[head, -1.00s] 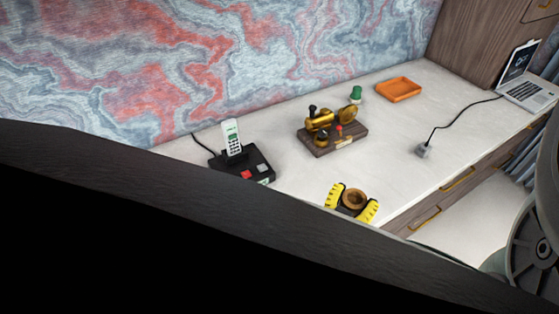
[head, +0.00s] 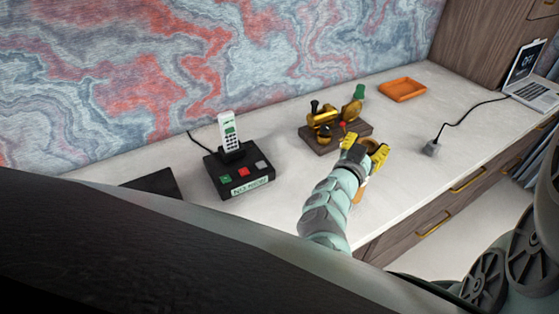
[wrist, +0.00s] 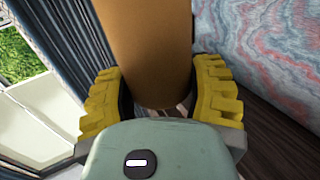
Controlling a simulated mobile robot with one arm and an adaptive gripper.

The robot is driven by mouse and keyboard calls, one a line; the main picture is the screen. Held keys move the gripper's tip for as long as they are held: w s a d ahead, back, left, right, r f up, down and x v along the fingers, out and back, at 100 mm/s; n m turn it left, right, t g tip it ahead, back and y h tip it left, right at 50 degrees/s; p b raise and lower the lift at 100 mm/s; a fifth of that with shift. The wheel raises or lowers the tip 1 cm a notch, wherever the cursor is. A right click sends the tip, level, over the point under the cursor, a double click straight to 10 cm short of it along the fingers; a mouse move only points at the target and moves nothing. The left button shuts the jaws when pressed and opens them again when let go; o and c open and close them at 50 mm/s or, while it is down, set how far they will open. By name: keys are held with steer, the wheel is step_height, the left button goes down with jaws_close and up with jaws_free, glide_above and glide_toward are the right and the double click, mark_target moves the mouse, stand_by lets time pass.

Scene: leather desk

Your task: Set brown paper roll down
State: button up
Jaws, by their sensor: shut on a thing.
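My gripper (head: 364,150) has yellow padded fingers and is shut on the brown paper roll (head: 360,190). In the head view my arm and fingers hide most of the roll, and a tan strip shows beside the wrist, near the desk's front edge. In the wrist view the roll (wrist: 148,45) is a plain brown cylinder between the two yellow fingers, running out of the top of the picture. I cannot tell whether the roll touches the white desk (head: 440,95).
A golden model engine on a wooden base (head: 330,132) stands just behind my gripper. A green object (head: 358,91) and an orange tray (head: 402,90) are farther back. A black phone base (head: 238,174) is left, a grey plug (head: 431,149) right, a laptop (head: 530,85) far right.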

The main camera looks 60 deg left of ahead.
steer(key=shift+s+f+b, duration=0.1)
steer(key=shift+f+b, duration=0.75)
steer(key=shift+f, duration=0.5)
steer(key=shift+f, duration=0.15)
steer(key=o, duration=1.3)
